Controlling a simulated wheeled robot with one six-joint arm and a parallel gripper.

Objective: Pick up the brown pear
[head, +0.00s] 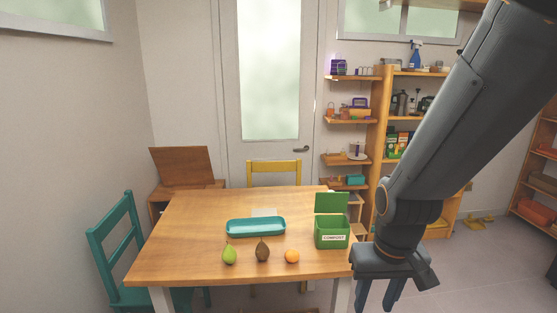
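The brown pear (262,251) stands upright on the wooden table (190,230), near its front edge, between a green pear (229,254) on its left and an orange (292,256) on its right. My gripper (378,302) hangs pointing down to the right of the table, off its front right corner and well apart from the brown pear. Its two fingers are spread with a gap between them, and nothing shows in the gap. The lower fingertips reach the bottom edge of the picture.
A teal tray (255,228) lies behind the fruit. A green compost bin (332,238) with its lid up stands at the table's right end, between the fruit and my arm. A teal chair (116,250) stands at left and a yellow chair (274,168) behind. The table's left part is clear.

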